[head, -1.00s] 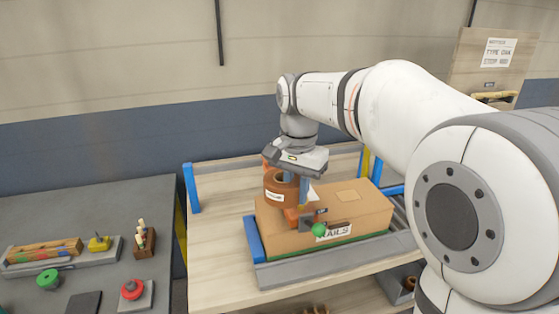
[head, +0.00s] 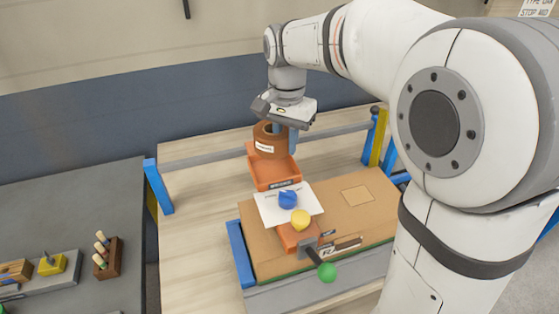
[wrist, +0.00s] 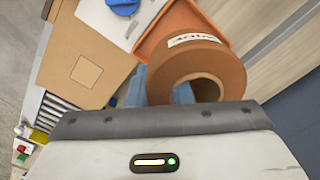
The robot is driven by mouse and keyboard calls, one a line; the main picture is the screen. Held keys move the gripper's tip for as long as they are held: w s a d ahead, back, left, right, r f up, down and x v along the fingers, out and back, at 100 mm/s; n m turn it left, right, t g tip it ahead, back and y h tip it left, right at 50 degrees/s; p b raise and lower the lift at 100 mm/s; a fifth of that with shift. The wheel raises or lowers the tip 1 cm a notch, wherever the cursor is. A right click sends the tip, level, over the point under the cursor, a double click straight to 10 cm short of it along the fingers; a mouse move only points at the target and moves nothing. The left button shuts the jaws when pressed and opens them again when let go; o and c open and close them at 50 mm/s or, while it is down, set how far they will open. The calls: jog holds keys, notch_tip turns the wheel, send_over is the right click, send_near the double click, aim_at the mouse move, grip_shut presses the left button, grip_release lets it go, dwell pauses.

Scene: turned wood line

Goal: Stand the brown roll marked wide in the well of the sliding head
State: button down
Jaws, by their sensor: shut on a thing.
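The brown roll (head: 266,135) is a thick ring with a white label; the label's print is too small to read surely. My gripper (head: 281,139) is shut on its wall and holds it upright at the far end of an orange open tray (head: 277,176). In the wrist view the roll (wrist: 213,68) shows its round hole, with the tray (wrist: 150,42) beside and below it. I cannot tell whether the roll touches the tray floor. An orange part with a green-knobbed lever (head: 327,271) sits on the box nearer me; which part is the sliding head's well is unclear.
A cardboard box (head: 355,214) lies on the wooden bench, with a white sheet (head: 268,208), a blue knob (head: 288,199) and a yellow knob (head: 300,219) over it. Blue posts (head: 158,186) stand at the bench ends. A dark table (head: 60,215) with small items is left.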

aim_at(285, 176)
notch_tip(285, 176, down, 4)
jog(key=shift+r, duration=0.25)
jog(key=shift+s+f, duration=0.1)
jog(key=shift+f, duration=1.6)
jog(key=shift+f, duration=0.25)
jog(key=c, duration=1.6)
grip_release()
jog(key=shift+r, duration=0.1)
jog(key=shift+o, duration=0.2)
